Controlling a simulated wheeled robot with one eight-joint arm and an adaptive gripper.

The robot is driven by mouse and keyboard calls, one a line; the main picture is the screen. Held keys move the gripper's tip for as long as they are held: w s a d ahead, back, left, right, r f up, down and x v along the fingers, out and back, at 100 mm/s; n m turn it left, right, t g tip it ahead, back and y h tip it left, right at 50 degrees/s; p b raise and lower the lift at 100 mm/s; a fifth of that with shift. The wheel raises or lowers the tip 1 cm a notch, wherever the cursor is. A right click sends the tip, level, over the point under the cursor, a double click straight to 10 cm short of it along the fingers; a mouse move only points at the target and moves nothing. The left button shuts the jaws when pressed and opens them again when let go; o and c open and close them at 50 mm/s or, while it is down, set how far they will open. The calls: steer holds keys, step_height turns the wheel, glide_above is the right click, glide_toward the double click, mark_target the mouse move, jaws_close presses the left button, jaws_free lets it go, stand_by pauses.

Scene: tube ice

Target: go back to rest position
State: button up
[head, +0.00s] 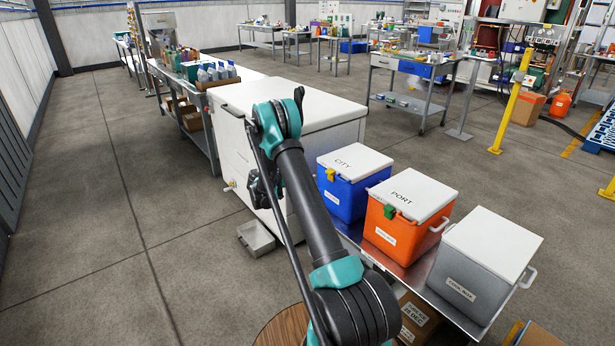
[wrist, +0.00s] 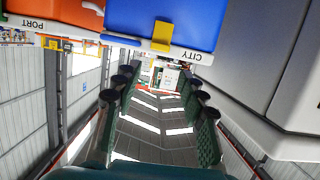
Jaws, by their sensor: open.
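My gripper (wrist: 160,88) is open and empty in the wrist view, its two dark-tipped green fingers well apart. That view is upside down. In the head view my arm reaches forward and bends down, and the gripper (head: 262,188) is partly hidden behind it. It hangs in front of the white chest (head: 300,105), left of the blue CITY box (head: 345,197). The blue box shows a yellow latch and a closed white lid. It also fills the top of the wrist view (wrist: 165,20).
The orange PORT box (head: 395,235) and a grey box (head: 480,262), both with closed lids, stand right of the blue box on a metal bench (head: 408,278). A grey tray (head: 256,238) sits low by the chest. The floor (head: 90,220) at left is clear.

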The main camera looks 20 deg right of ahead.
steer(key=s+a+r+n+y, duration=0.1)
steer(key=s+r+n+y, duration=0.1)
steer(key=s+r, duration=0.35)
steer(key=s+a+r+n+g+y, duration=0.1)
steer(key=s+r+n+y, duration=0.15)
steer(key=s, duration=0.55)
steer(key=s+a+r+n+y, duration=0.1)
steer(key=s+r+n+y, duration=0.15)
steer(key=s, duration=0.35)
steer(key=s+a+f+n+y, duration=0.1)
steer(key=s+a+n+y, duration=0.2)
steer(key=s, duration=1.1)
steer(key=s+a+f+n+y, duration=0.1)
steer(key=s+a+n+y, duration=0.3)
steer(key=s+a, duration=0.4)
steer(key=s, duration=0.6)
steer(key=shift+s+a+f, duration=0.2)
steer(key=shift+a, duration=0.1)
